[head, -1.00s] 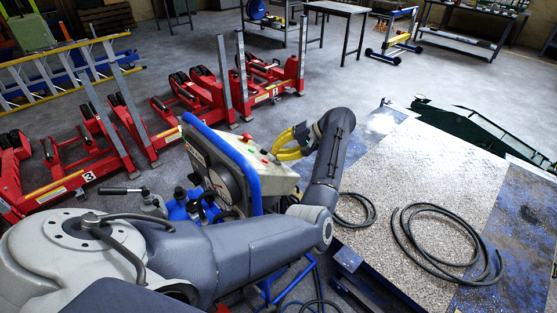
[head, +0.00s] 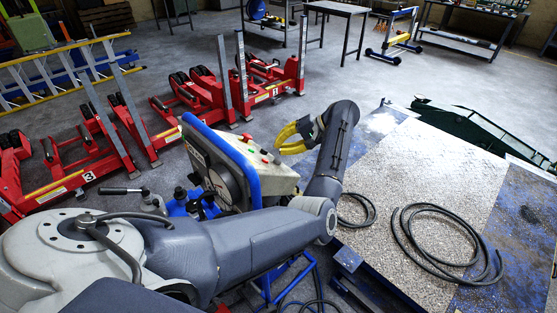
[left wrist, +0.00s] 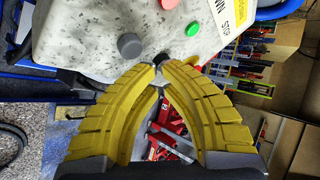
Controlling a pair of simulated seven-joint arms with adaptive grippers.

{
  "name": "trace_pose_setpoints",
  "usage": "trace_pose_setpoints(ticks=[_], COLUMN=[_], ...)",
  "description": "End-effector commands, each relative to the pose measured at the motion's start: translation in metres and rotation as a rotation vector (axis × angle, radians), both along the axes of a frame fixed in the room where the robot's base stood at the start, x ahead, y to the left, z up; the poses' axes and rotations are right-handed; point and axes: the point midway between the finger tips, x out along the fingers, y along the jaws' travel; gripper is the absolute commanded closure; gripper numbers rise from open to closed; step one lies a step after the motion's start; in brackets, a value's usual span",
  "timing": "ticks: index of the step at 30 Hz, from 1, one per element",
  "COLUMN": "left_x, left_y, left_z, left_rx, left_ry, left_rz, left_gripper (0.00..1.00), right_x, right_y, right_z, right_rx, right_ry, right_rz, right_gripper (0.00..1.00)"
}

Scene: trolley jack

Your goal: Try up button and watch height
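The control box (head: 262,160) has a pale sloped panel and a blue rim, with small red and green buttons on top. My left gripper (head: 278,146) has yellow fingers and is just right of the panel. In the left wrist view its fingertips (left wrist: 160,72) meet, with nothing seen between them, near a dark knob (left wrist: 160,60). Contact cannot be told. My right gripper is out of view.
Several red wheel lifts with grey posts (head: 205,95) stand behind and left of the box. A worn blue-edged platform (head: 425,175) with coiled black cables (head: 445,240) lies right. A green jack (head: 480,130) is beyond it.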

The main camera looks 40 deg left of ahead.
Motion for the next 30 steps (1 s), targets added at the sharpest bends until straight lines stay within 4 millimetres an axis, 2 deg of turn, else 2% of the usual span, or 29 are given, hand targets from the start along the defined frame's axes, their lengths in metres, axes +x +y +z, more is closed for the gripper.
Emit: trace_pose_setpoints(ticks=[15, 30], left_x=[0.025, 0.028], left_y=[-0.005, -0.006], left_z=[0.032, 0.036], left_rx=[-0.001, 0.0], left_ry=[-0.001, 0.0], left_rz=[-0.001, 0.0], left_gripper=[1.0, 1.0], right_x=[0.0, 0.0], right_y=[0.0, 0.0], right_z=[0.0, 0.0], right_rx=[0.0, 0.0], right_ry=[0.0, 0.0], right_rz=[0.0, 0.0], right_gripper=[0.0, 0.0])
